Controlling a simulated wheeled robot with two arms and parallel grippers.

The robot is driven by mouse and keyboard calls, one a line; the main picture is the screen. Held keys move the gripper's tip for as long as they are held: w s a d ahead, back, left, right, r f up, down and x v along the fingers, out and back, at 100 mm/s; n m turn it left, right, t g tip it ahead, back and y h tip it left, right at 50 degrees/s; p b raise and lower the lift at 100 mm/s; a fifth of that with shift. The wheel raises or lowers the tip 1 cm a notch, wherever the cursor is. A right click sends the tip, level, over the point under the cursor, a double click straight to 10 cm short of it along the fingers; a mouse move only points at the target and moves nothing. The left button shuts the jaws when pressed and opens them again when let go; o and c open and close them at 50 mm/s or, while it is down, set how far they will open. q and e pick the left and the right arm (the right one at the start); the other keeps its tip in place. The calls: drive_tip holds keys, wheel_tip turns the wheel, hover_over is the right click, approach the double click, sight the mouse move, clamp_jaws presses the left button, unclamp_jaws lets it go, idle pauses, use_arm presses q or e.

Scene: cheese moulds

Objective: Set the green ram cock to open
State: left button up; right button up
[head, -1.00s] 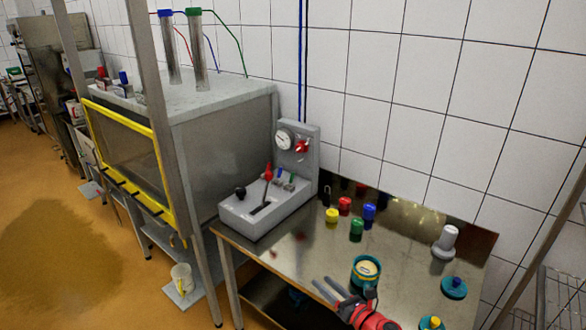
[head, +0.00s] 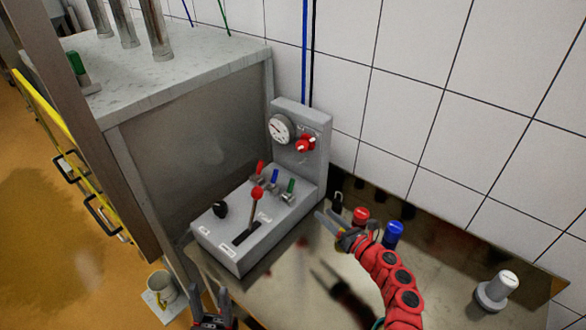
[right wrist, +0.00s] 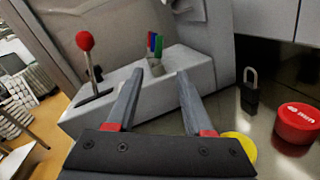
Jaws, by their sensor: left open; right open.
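The green ram cock (head: 290,187) is the rightmost of three small cocks on top of the grey control box (head: 232,255). Its green handle stands up, beside the blue cock (head: 274,177) and the red cock (head: 260,168). In the right wrist view the three handles overlap, with green (right wrist: 160,47) at the right. My right gripper (head: 328,216) is open and empty, to the right of the box and short of the cocks. In its wrist view the open fingers (right wrist: 158,76) point toward the cocks. My left gripper (head: 210,292) is open and low, in front of the box.
A red-knobbed lever (head: 257,193) and a black knob (head: 220,209) are on the box. A gauge (head: 281,129) and red valve (head: 306,144) are on its upright panel. A black padlock (right wrist: 250,92), red cap (right wrist: 296,123) and yellow cap (right wrist: 240,146) stand near my right gripper.

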drive_tip(key=b, duration=0.8)
approach(292, 184)
drive_tip(key=w+a+f, duration=0.2)
drive_tip(key=w+a, duration=0.1)
drive_tip(key=b+x, duration=0.4)
drive_tip(key=r+b+x, duration=0.1)
drive_tip(key=b+x, duration=0.1)
drive_tip(key=shift+w, duration=0.3)
drive_tip(key=shift+r, duration=0.1)
clamp_jaws()
